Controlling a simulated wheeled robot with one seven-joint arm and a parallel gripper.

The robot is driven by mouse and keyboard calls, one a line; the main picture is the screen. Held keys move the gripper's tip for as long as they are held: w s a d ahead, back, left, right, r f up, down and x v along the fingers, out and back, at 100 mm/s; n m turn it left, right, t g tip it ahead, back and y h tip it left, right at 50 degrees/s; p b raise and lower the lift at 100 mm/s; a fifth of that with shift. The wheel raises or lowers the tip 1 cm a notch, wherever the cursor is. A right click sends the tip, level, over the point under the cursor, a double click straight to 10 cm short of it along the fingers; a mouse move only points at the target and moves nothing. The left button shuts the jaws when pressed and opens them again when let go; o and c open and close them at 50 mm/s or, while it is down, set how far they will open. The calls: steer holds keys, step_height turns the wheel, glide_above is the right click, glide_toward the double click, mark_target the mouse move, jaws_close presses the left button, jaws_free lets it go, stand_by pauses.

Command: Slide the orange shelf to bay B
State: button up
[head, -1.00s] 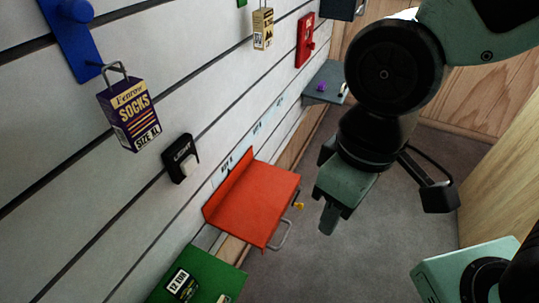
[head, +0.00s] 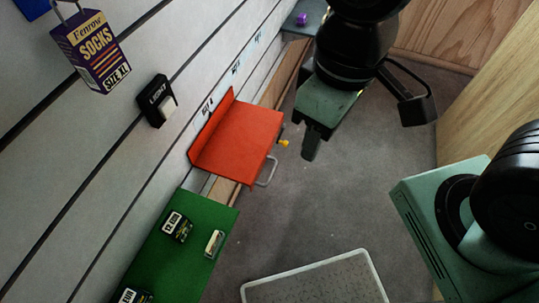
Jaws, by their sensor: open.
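The orange shelf (head: 238,142) sticks out from the white slatted wall, with an upright back plate. A grey loop handle (head: 268,172) is at its front edge, and a small yellow knob (head: 284,142) shows beside it. Small bay labels (head: 236,68) run along the wall; the shelf is by the nearest one in view, and their letters are too small to read surely. My gripper (head: 311,143) points down to the right of the shelf, apart from it and empty. Its jaws are seen edge-on, so the gap is hidden.
A green shelf (head: 185,235) with small boxes is close on the near side of the orange one. A grey shelf (head: 302,18) with a purple item is at the far end. A pale tray (head: 375,272) lies below.

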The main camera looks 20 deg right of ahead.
stand_by(0.3)
steer(key=shift+f, duration=0.2)
steer(key=shift+c, duration=1.2)
steer(key=m+t+y+b, duration=0.1)
steer(key=m+b, duration=0.4)
steer(key=m, duration=1)
glide_above(270, 175)
steer(key=s+d, duration=0.2)
steer(key=d, duration=0.1)
step_height(270, 175, down, 22)
steer(key=f, duration=0.1)
steer(key=f+b, duration=0.1)
steer(key=f, duration=0.4)
steer(key=w+a+f+b, duration=0.1)
steer(key=f, duration=0.4)
steer(key=w+a+f+b, duration=0.1)
steer(key=f, duration=0.4)
steer(key=shift+a+f+b, duration=0.15)
steer(key=shift+a+b, duration=0.1)
steer(key=shift+b, duration=0.05)
jaws_close()
